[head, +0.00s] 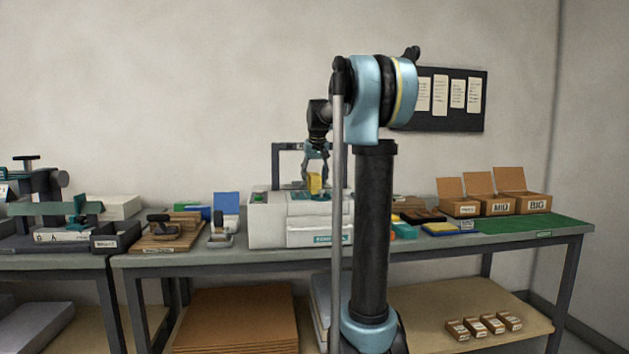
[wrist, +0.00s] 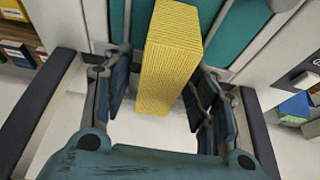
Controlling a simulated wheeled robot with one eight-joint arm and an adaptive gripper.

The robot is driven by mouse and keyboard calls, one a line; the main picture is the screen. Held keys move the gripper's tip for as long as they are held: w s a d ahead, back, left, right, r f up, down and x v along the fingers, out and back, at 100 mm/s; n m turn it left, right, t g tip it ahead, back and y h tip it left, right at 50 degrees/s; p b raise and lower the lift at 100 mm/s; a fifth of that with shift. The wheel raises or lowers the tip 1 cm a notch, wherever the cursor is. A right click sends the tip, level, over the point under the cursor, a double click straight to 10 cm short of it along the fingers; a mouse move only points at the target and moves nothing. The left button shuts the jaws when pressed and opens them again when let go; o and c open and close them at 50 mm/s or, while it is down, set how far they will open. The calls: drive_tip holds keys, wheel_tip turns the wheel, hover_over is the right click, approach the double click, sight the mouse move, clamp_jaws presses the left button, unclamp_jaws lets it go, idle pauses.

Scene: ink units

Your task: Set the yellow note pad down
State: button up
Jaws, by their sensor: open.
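The yellow note pad (head: 315,184) stands upright on top of the white machine, at its teal part, in the head view. In the wrist view the yellow note pad (wrist: 172,58) rises between the two fingers, with visible space on each side near the fingertips. My gripper (head: 316,172) is above the machine and around the pad. In the wrist view my gripper (wrist: 160,90) is open, its fingers apart. The pad's lower end against the teal surface (wrist: 232,35) is partly hidden, so I cannot tell exactly how it rests.
The white machine (head: 267,222) stands on the grey bench, with a dark frame (head: 275,160) rising behind. Stamps and a wooden block (head: 165,232) are to its left. Open cardboard boxes (head: 515,205) and a green mat (head: 535,228) are at the right. The mat's surface is mostly clear.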

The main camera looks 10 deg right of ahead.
drive_tip(key=v, duration=1.2)
